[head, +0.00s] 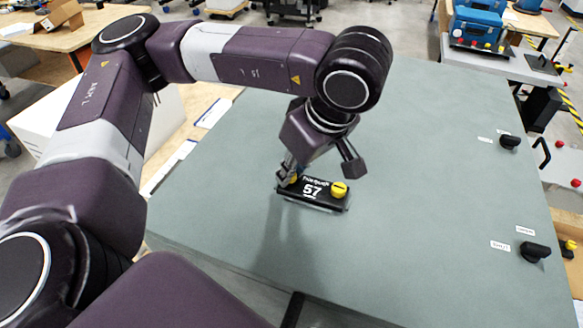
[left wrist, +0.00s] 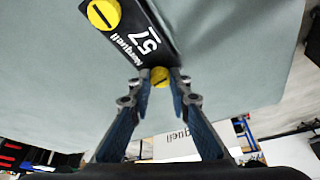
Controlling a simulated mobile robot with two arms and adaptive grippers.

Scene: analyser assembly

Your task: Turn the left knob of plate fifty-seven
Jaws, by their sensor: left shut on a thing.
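Plate fifty-seven (head: 325,202) is a black plate marked "57" on the grey-green table top. It also shows in the left wrist view (left wrist: 138,15), upside down. Its right yellow knob (head: 340,190) stands free, and it shows at the top of the left wrist view (left wrist: 103,14). My left gripper (head: 291,172) reaches down over the plate's left end. In the left wrist view its fingertips (left wrist: 159,73) are shut around the left yellow knob (left wrist: 160,77). The fingers mostly hide that knob in the head view. My right gripper is not in view.
The grey-green table top (head: 420,190) is wide and clear around the plate. Black handles (head: 509,142) (head: 534,252) with small white labels stand near its right side. Blue cases (head: 476,27) stand on a cart at the back right.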

